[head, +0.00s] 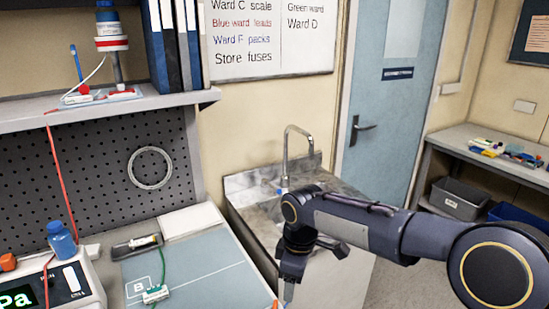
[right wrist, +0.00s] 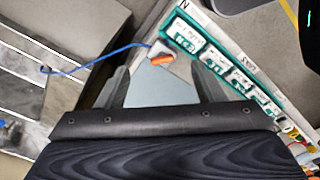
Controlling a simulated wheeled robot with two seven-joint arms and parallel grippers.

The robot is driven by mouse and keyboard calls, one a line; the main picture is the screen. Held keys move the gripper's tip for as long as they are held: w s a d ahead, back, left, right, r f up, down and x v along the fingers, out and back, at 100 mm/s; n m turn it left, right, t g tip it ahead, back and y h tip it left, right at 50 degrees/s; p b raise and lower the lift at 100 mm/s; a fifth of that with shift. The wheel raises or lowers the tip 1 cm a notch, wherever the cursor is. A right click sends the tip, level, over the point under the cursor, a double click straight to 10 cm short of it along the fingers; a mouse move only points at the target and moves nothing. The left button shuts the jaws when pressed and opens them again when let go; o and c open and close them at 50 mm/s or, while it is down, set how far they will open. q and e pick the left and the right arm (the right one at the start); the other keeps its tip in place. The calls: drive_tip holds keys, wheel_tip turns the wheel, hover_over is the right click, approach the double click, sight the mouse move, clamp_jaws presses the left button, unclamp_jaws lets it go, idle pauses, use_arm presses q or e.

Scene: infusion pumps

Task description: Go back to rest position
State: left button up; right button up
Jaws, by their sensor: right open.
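My right arm comes in from the right in the head view, its gripper (head: 288,288) pointing down at the right edge of the blue-grey bench mat (head: 200,275). In the right wrist view its two fingers (right wrist: 160,85) stand apart with nothing between the tips. An orange connector (right wrist: 164,59) on a blue cable (right wrist: 100,57) lies just beyond the fingers, apart from them as far as I can see. My left arm and gripper are not in the head view.
A sink with a tap (head: 290,150) stands behind my right arm. A shelf (head: 110,103) overhangs the bench.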

drive_tip(key=s+d+r+m+t+y, duration=0.1)
drive_tip(key=s+d+r+m, duration=0.35)
drive_tip(key=d, duration=0.35)
drive_tip(key=s+d+f+m+t+y, duration=0.1)
drive_tip(key=s+d+m, duration=0.3)
drive_tip(key=s, duration=0.6)
drive_tip(key=s+d+f+m+t+y, duration=0.1)
drive_tip(key=s+d+f+m+t, duration=0.1)
drive_tip(key=s+m, duration=0.5)
drive_tip(key=s+d+t, duration=0.1)
drive_tip(key=s+d, duration=0.1)
drive_tip(key=s, duration=0.1)
drive_tip(key=shift+s+d, duration=0.2)
drive_tip(key=shift+s, duration=0.05)
